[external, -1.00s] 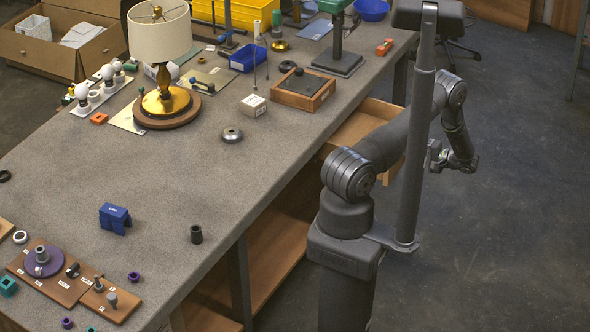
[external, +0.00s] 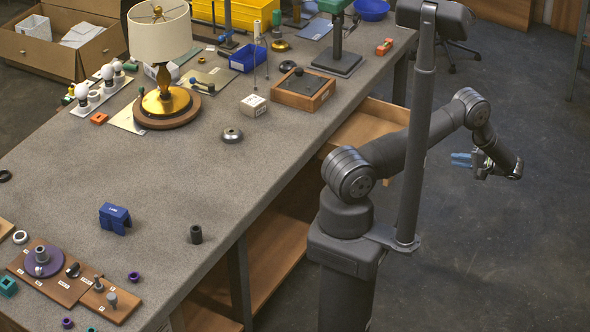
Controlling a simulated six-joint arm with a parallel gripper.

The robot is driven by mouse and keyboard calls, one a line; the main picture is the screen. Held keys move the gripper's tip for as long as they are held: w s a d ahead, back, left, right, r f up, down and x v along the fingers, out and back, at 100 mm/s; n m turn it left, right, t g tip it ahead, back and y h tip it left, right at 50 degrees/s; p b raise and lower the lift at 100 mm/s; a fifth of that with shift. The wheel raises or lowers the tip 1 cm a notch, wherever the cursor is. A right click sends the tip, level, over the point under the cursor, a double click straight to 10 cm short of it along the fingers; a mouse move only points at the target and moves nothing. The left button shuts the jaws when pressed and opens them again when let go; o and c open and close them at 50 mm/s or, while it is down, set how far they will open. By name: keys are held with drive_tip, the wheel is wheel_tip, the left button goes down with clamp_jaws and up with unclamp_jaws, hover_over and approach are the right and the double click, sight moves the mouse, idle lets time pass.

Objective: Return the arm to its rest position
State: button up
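My gripper (external: 461,160) is at the right of the external view, past the bench's right edge and over the floor. Its two blue fingers point left and nothing shows between them. They look close together in this side view, and I cannot tell whether a gap remains. My arm stretches to the right from its base and bends down at the wrist. The lamp (external: 160,60), with a cream shade and brass base on a round wooden plinth, stands upright on the bench, well away from my gripper.
The grey bench (external: 180,185) fills the left side. An open wooden drawer (external: 368,125) juts out beside my arm. A dark post stands in front of my arm. A blue block (external: 115,218) and dark cylinder (external: 196,234) lie nearer. The floor (external: 500,250) at right is clear.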

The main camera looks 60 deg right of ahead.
idle(0.4)
drive_tip(key=x, duration=1.7)
drive_tip(key=shift+w, duration=0.15)
drive_tip(key=v, duration=1.6)
drive_tip(key=shift+s, duration=0.25)
drive_tip(key=shift+x, duration=8.35)
